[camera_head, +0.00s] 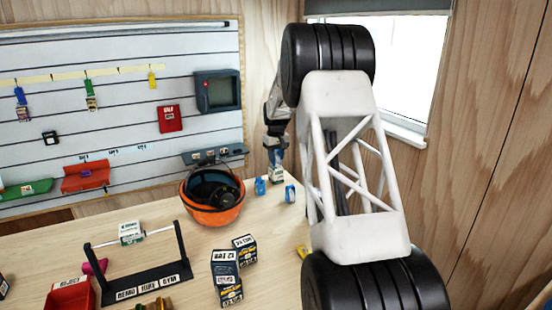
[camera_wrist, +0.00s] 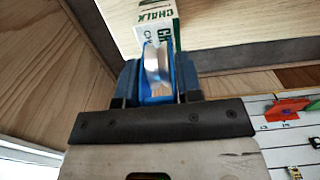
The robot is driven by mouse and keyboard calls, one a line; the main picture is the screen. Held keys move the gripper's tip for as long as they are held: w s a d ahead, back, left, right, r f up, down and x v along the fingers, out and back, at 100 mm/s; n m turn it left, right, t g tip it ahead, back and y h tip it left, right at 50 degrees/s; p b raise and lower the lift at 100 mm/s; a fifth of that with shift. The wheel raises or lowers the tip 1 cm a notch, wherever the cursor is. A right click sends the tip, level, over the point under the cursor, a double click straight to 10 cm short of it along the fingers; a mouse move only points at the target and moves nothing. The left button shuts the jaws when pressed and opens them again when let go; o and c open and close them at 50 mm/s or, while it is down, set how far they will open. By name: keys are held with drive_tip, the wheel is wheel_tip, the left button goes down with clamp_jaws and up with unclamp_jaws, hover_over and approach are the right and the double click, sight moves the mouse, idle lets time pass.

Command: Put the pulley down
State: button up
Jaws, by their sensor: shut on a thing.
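A blue pulley with a silver wheel (camera_wrist: 155,70) sits between the two dark blue fingers of my gripper (camera_wrist: 158,82) in the wrist view. My gripper is shut on it. In the head view my gripper (camera_head: 276,158) is at the far side of the table, just above a white and green chalk box (camera_head: 277,179); the held pulley is hard to make out there. The chalk box (camera_wrist: 155,22) shows right beyond the pulley in the wrist view. I cannot tell whether they touch. Two other blue pulleys (camera_head: 260,187) (camera_head: 290,193) stand on the table beside the chalk box.
An orange helmet (camera_head: 212,210) with dark gear inside is left of the pulleys. Two dark boxes (camera_head: 227,285) (camera_head: 244,250), a black rack (camera_head: 145,285) and a red bin (camera_head: 70,298) are nearer. The wooden table (camera_head: 190,245) has bare room between them. My arm hides the right side.

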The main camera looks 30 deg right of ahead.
drive_tip(key=shift+f, duration=0.35)
drive_tip(key=shift+f, duration=0.1)
drive_tip(key=o, duration=0.9)
drive_tip(key=shift+o, duration=0.2)
wheel_tip(320, 180, up, 12)
drive_tip(key=shift+r, duration=0.15)
idle(0.5)
idle(0.4)
